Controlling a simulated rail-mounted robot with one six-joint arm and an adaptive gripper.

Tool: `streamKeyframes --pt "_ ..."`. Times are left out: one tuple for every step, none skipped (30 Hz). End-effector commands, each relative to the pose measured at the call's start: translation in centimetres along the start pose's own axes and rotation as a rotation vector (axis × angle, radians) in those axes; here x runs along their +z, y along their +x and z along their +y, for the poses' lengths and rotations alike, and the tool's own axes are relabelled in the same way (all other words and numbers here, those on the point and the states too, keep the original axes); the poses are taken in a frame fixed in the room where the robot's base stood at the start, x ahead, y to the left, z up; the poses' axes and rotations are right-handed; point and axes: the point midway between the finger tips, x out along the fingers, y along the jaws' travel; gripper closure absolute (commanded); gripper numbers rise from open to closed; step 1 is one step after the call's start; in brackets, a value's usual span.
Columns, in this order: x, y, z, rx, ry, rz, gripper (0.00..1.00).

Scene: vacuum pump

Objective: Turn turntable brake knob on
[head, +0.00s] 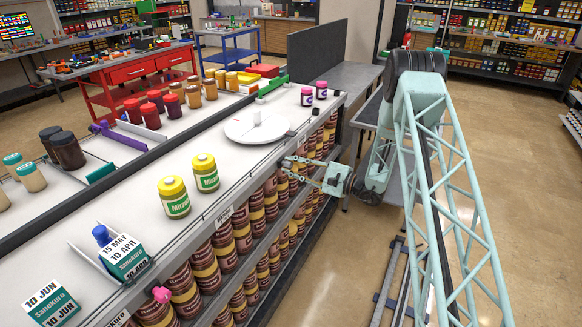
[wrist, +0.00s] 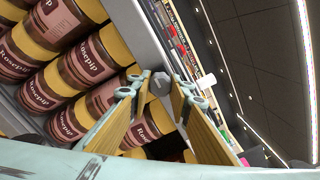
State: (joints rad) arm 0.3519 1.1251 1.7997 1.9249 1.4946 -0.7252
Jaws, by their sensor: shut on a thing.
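The turntable is a white round disc (head: 258,127) with a small upright white post, set in the white counter top. The brake knob appears to be the small grey faceted knob (wrist: 159,84) on the counter's front edge in the wrist view. My gripper (head: 288,162) reaches in from the right to this front edge, just below the turntable. In the wrist view my gripper (wrist: 161,78) has one finger on each side of the knob and is shut on it. In the head view the fingers hide the knob, and its turned position cannot be told.
Brown Rosepip jars (wrist: 82,64) fill the shelves under the counter, close to my gripper. A pink knob (head: 161,295) sits farther along the front edge.

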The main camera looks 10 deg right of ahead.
Motion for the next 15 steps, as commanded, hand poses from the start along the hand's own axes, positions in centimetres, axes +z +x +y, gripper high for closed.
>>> streamKeyframes --pt "0.00 0.00 0.01 0.000 0.017 0.000 0.92" --pt "0.00 0.00 0.01 0.000 0.028 0.000 0.92" --pt "0.00 0.00 0.01 0.000 0.047 0.000 0.92" --pt "0.00 0.00 0.02 0.000 0.061 0.000 0.92" --pt "0.00 0.00 0.02 0.000 0.078 0.000 0.92" --pt "0.00 0.00 0.02 0.000 0.100 0.000 0.92" --pt "0.00 -0.01 0.02 0.000 0.119 0.000 0.92" --pt "0.00 -0.01 0.02 0.000 0.138 0.000 0.92" --pt "0.00 -0.01 0.02 0.000 0.165 0.000 0.92" --pt "0.01 -0.01 0.03 0.000 0.186 0.000 0.92" --pt "0.01 0.00 0.03 0.000 0.208 0.000 0.92" --pt "0.01 -0.01 0.03 0.000 0.238 0.000 0.92" --pt "0.01 -0.01 0.03 0.000 0.261 0.000 0.92" --pt "0.02 -0.01 0.03 0.000 0.284 0.000 0.92" --pt "0.02 -0.01 0.03 0.000 0.316 0.000 0.92"
